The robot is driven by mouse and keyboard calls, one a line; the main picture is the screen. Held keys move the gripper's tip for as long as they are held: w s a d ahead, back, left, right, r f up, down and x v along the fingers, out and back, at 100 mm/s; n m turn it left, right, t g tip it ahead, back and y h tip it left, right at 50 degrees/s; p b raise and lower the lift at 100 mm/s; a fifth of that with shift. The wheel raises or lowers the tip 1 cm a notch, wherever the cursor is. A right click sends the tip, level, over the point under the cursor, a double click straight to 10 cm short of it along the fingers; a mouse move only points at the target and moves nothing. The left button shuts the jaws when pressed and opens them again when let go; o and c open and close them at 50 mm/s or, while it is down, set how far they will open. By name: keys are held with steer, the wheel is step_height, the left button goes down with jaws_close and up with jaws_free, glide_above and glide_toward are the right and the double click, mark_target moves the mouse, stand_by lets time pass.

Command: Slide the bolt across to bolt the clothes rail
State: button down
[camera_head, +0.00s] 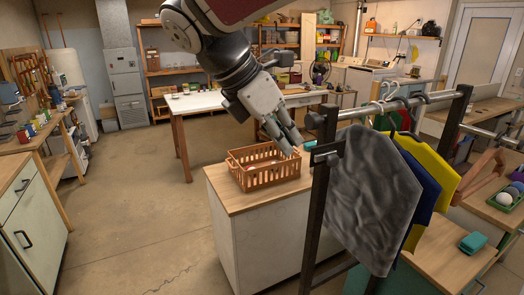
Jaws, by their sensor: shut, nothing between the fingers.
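The clothes rail (316,225) stands at the right with a dark upright post and a metal bar across its top. A dark bolt fitting (327,153) is mounted on the near post. A small teal piece (310,146) shows at its left end. My gripper (292,148) points down and right, its fingers shut and empty, just left of the teal piece. I cannot tell whether the fingertips touch it. How far the bolt reaches across is also unclear.
Grey, blue and yellow cloths (368,195) hang from the rail. An orange basket (262,168) sits on the wood-topped cabinet (230,190) below my gripper. A teal block (473,242) lies on the bench at right. The floor to the left is clear.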

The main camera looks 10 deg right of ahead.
mark_target(330, 156)
steer(key=x, duration=0.2)
steer(key=d+p+x, duration=0.1)
steer(key=x, duration=0.2)
steer(key=r+x, duration=0.1)
steer(key=x, duration=0.1)
steer(key=shift+w+d+f, duration=0.15)
steer(key=shift+d+f, duration=0.1)
steer(key=shift+d, duration=0.2)
steer(key=shift+w+d+f, duration=0.15)
steer(key=shift+w+d, duration=0.05)
steer(key=shift+d, duration=0.15)
steer(key=d, duration=0.1)
steer(key=w+d+p, duration=0.1)
steer(key=d, duration=0.1)
steer(key=shift+d, duration=0.3)
steer(key=shift+w, duration=0.1)
steer(key=shift+a, duration=0.1)
steer(key=a+f+v, duration=0.1)
steer(key=v, duration=1.2)
steer(key=shift+s+a, duration=0.3)
steer(key=shift+a, duration=0.2)
